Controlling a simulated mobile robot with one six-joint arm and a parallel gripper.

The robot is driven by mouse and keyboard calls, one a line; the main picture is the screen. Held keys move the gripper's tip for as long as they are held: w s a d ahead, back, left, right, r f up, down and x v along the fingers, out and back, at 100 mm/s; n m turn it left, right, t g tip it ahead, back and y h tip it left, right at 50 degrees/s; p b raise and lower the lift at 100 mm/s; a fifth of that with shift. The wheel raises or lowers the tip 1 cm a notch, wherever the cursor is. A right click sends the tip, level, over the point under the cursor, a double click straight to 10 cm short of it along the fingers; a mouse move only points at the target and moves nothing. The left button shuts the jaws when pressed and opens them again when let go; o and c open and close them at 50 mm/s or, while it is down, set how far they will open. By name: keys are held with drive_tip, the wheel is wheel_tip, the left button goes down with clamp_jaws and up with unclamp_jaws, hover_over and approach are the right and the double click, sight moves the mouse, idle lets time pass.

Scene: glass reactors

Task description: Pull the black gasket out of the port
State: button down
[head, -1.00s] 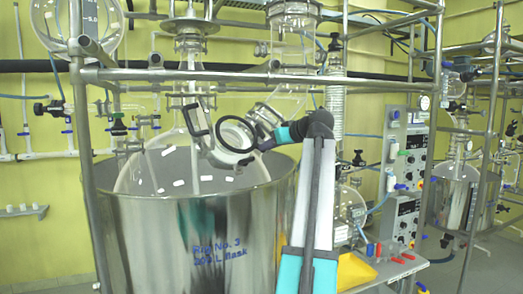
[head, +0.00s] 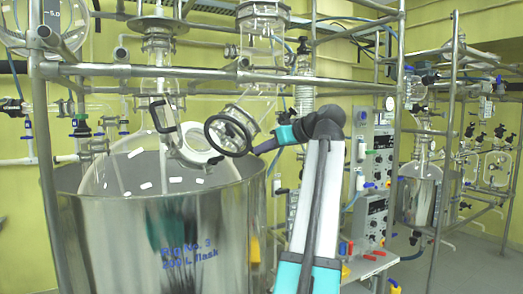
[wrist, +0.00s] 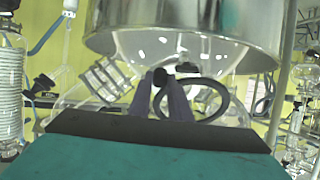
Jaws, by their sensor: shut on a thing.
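The black gasket (head: 207,136) is a thin ring hanging in the air, in front of and to the right of the pale round port (head: 190,155) on the large glass flask. In the head view a gap shows between its ring and most of the port's rim. My gripper (head: 259,148) is shut on the gasket's right side with its purple fingers. The wrist view shows the fingers (wrist: 173,88) pinching a black part at the ring's edge, and the gasket (wrist: 228,101) spreads to the right of them. The port is hard to make out in the wrist view.
The flask sits in a steel vessel (head: 165,245) marked Rig No. 3. A metal pipe frame (head: 200,72) crosses above and in front. A glass tube with a flange (head: 238,118) stands close behind the gasket. Control boxes (head: 375,165) stand at the right.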

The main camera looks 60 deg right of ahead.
drive_tip(key=shift+s+a+r+p, duration=0.2)
drive_tip(key=shift+s+r+p, duration=0.05)
drive_tip(key=shift+s+r, duration=0.25)
drive_tip(key=shift+s+a+r+p, duration=0.15)
drive_tip(key=shift+s+r+p, duration=0.15)
drive_tip(key=shift+r, duration=0.3)
idle(0.9)
drive_tip(key=shift+s+r, duration=0.15)
drive_tip(key=shift+s, duration=0.1)
idle(0.4)
drive_tip(key=s+r, duration=0.1)
drive_tip(key=s+a+r+p, duration=0.1)
drive_tip(key=s+r, duration=0.1)
drive_tip(key=shift+s+a, duration=0.15)
drive_tip(key=shift+a, duration=0.1)
idle(0.7)
drive_tip(key=shift+s, duration=0.1)
idle(0.4)
